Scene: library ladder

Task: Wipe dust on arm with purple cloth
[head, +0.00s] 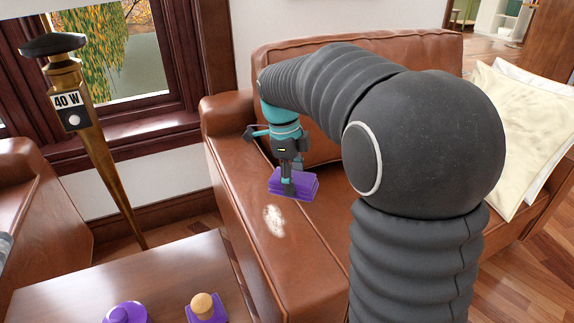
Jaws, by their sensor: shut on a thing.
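The purple cloth (303,187) is a folded pad at the seat and arm of the brown leather sofa (230,170). My gripper (288,188) points down and is shut on the cloth. The cloth is at or just above the leather; I cannot tell whether it touches. A whitish patch of dust (274,221) lies on the sofa arm, just below and left of the cloth in the picture. The cloth and the dust appear apart. My fingertips partly overlap the cloth.
A wooden table (160,270) at the front left bears a purple round object (125,312) and a purple-based object with a wooden knob (207,306). A brass lamp pole (105,160) stands at left. Cream cushions (515,130) lie on the sofa's right. My arm hides much of the sofa.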

